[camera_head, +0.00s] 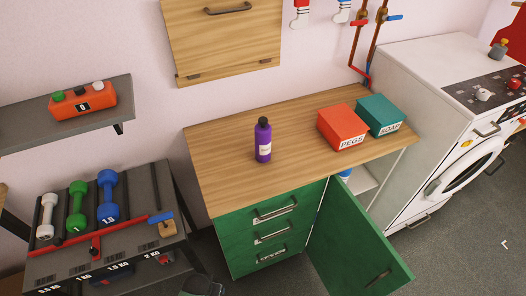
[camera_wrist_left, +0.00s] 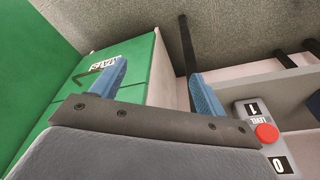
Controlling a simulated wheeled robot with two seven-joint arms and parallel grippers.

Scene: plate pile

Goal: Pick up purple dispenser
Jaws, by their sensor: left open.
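The purple dispenser (camera_head: 263,141) is an upright purple bottle with a black cap and a pale label. It stands on the wooden counter top (camera_head: 225,160), near its middle left, in the head view. My left gripper (camera_wrist_left: 158,88) is open and empty in the left wrist view, its two blue fingers spread apart. The green drawer front (camera_wrist_left: 110,65) lies beyond the left finger there. The dispenser does not show in the left wrist view. My right gripper is in neither view.
A red PEGS box (camera_head: 342,128) and a teal SOAP box (camera_head: 381,115) stand on the counter's right. The green cabinet door (camera_head: 355,250) hangs open. A dumbbell rack (camera_head: 150,255) is at left, a white washing machine (camera_head: 420,120) at right. The counter around the dispenser is clear.

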